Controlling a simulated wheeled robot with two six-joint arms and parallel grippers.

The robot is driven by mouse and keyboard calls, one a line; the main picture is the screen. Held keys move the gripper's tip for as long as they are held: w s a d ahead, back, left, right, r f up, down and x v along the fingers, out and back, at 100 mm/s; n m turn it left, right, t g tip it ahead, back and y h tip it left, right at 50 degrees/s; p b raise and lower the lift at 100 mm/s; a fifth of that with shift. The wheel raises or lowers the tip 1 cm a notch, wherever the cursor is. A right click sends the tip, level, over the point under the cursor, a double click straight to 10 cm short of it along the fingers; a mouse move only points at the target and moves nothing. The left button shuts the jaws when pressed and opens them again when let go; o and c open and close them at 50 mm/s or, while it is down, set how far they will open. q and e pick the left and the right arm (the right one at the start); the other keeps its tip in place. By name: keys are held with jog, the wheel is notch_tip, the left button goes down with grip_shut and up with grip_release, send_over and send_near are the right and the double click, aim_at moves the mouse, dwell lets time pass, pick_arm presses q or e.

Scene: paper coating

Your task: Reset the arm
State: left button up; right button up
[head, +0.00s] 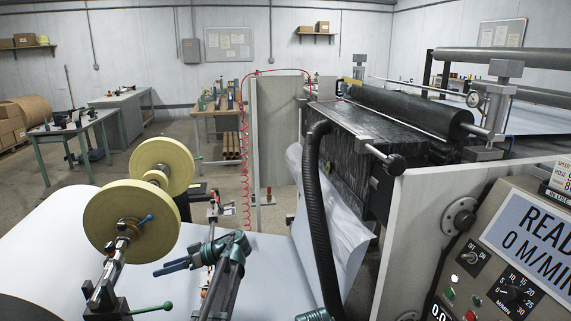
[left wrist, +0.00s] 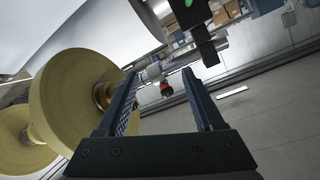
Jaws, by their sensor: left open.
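My left gripper (head: 165,267) is in the lower middle of the head view, in front of the white paper web and right of the near yellow roll (head: 128,216). Its dark fingers point to the left. In the left wrist view the gripper (left wrist: 159,74) shows its two fingers spread apart with nothing between them. The yellow roll (left wrist: 75,98) stands beside the left finger there. My right gripper does not show in the head view.
A shaft holder with a green handle (head: 152,308) is left of my left gripper. A black hose (head: 316,215) and the coating machine (head: 365,150) stand to the right. A control panel (head: 505,255) fills the right corner. White paper (head: 50,240) spreads below.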

pick_arm(q)
jog(key=s+d+f+m+h+p, duration=0.2)
jog(key=s+d+m+h, duration=0.2)
jog(key=d, duration=0.6)
jog(key=s+d+f+m+t+h+p, duration=0.1)
jog(key=s+d+m+h, duration=0.3)
jog(key=s+d+m, duration=0.4)
jog(key=s+d+f+m+h+p, duration=0.3)
jog(key=s+d+m, duration=0.4)
jog(key=s+d, duration=0.4)
jog(key=shift+d+f+t+h, duration=0.4)
jog(key=shift+d+f+h, duration=0.15)
jog(key=shift+d+h, duration=0.45)
